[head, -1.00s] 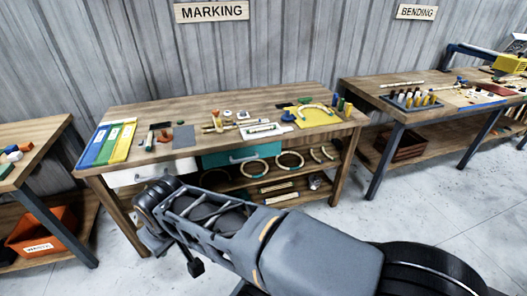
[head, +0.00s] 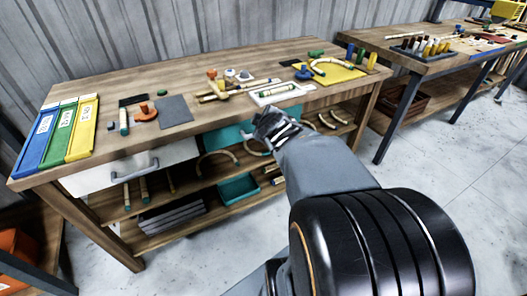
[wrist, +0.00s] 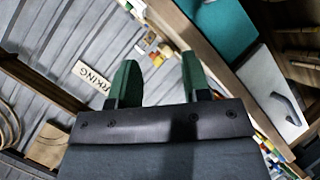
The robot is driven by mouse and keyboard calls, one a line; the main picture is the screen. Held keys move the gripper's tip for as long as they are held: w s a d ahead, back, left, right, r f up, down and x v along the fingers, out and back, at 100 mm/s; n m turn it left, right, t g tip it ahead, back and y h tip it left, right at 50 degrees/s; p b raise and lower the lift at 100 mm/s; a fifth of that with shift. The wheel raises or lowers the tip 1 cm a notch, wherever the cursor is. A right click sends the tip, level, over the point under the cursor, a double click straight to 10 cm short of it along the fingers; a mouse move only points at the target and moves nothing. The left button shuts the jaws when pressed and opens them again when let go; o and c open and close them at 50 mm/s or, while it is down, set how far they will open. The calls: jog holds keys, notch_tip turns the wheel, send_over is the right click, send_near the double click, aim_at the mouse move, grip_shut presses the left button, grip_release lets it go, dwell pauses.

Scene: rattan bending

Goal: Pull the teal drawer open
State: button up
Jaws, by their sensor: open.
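The teal drawer (head: 222,137) is set under the top of the marking table, right of the white drawer. Its front looks closed, and my gripper hides its right part, so I cannot make out its handle in the head view. My gripper (head: 268,122) is in front of the drawer's right part in that picture; whether it touches is not clear. In the wrist view my gripper (wrist: 158,68) has its two dark green fingers apart with nothing between them. A teal panel (wrist: 222,28), likely the drawer front, lies beyond them at the upper right.
The white drawer (head: 132,167) with a grey handle is to the left; it also shows in the wrist view (wrist: 270,95). A teal tray (head: 238,189) and rattan rings sit on the shelves below. Tools cover the tabletop (head: 215,65). Floor at right is clear.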

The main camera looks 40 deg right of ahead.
jog(key=d+f+n+t+y+b, duration=0.2)
jog(key=d+f+n+b, duration=0.25)
jog(key=f+b, duration=0.2)
jog(key=d+f+n+t+y+b, duration=0.2)
jog(key=d+f+n+b, duration=0.1)
jog(key=f+n+b, duration=0.3)
jog(key=shift+m, duration=0.35)
jog(key=x, duration=0.4)
jog(key=b+x, duration=0.1)
jog(key=x, duration=0.4)
jog(key=b+x, duration=0.1)
jog(key=x, duration=0.3)
jog(key=shift+w+a+f, duration=0.1)
jog(key=shift+w+f, duration=0.05)
jog(key=shift+f, duration=0.2)
grip_shut()
